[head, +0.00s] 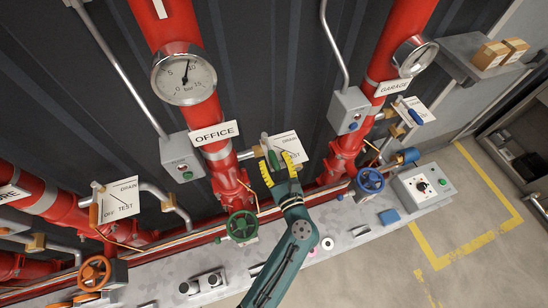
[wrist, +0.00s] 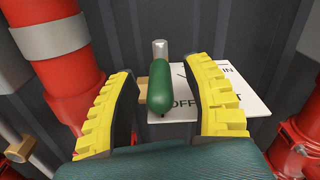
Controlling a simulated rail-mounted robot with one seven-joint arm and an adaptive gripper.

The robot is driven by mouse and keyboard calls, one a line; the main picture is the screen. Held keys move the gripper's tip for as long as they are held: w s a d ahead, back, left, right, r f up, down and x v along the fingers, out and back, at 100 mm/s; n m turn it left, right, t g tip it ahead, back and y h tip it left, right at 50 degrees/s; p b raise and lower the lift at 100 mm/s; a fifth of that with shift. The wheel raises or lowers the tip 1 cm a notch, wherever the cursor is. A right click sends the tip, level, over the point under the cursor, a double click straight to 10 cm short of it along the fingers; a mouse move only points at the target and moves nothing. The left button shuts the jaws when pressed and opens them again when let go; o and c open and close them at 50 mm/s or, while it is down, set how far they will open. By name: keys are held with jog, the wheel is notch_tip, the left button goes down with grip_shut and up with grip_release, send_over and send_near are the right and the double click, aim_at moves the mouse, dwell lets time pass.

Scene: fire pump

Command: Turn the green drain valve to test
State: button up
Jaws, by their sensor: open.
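The green drain valve handle (head: 265,143) is on the OFFICE riser's drain branch, in front of a white plate (head: 290,148) reading DRAIN, OFF and TEST. In the wrist view the green handle (wrist: 160,88) is seen nearly end-on, its rounded near end beside the word OFF. It covers part of the plate (wrist: 240,98), and TEST is partly hidden by a finger. My gripper (head: 278,164) is open, with yellow ribbed fingers. In the wrist view my gripper (wrist: 160,76) has one finger on each side of the handle, with a visible gap on both sides.
The red OFFICE pipe (head: 200,110) with its gauge (head: 184,74) stands left of the valve. A green handwheel (head: 242,226) is below it. An orange-handled valve is at left, a blue one at right. A grey bench (head: 340,220) with small items runs below.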

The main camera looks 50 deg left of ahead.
jog(key=shift+a, duration=0.3)
jog(key=shift+c, duration=0.3)
grip_shut()
jog(key=shift+w+d, duration=0.15)
